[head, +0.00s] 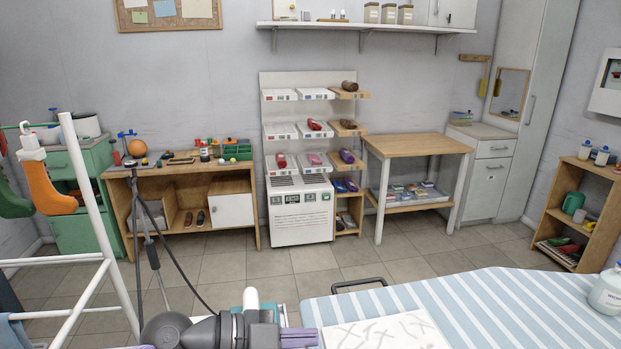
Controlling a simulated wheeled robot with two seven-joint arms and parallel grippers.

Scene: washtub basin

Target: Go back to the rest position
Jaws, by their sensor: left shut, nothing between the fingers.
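My left gripper (299,338) is at the bottom of the head view, just left of the striped bed-like surface. Its fingers point right and look closed together, with nothing seen between them. The lower part of this gripper is cut off by the picture's edge. A pale teal and white item shows behind it, partly hidden by it. My right gripper is not in view.
A blue-and-white striped surface (510,305) fills the lower right, with a white bottle (607,292) at its edge. A white frame (88,215) stands at left. A display shelf (299,215), wooden table (416,145) and workbench (185,172) line the back wall. Tiled floor between is mostly clear.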

